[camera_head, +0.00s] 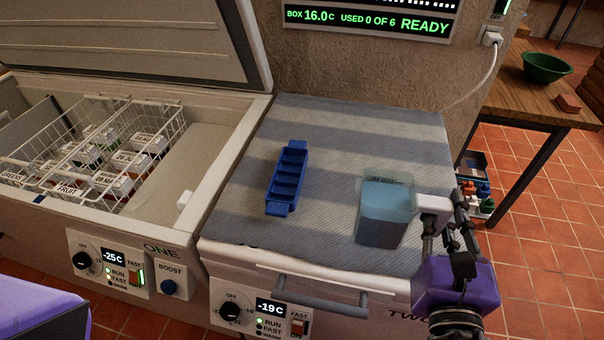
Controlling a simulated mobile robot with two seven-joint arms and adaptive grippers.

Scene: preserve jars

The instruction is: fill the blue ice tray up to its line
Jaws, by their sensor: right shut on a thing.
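The blue ice tray (287,178) lies on the striped cloth on the closed freezer lid, its long side running away from me. Its compartments look empty; no line on it can be made out. A see-through jug (385,212) with light blue liquid is to the right of the tray, upright or nearly so. My right gripper (447,216) is shut on the white handle at the jug's right side. Whether the jug touches the cloth I cannot tell. My left gripper is not in view; a purple part of mine shows at the lower left.
The open freezer at left holds a wire basket (95,150) with labelled jars. Its raised lid (120,40) stands behind. The striped cloth (330,130) is clear around the tray. A wooden table (530,90) with a green bowl (546,68) is at the right.

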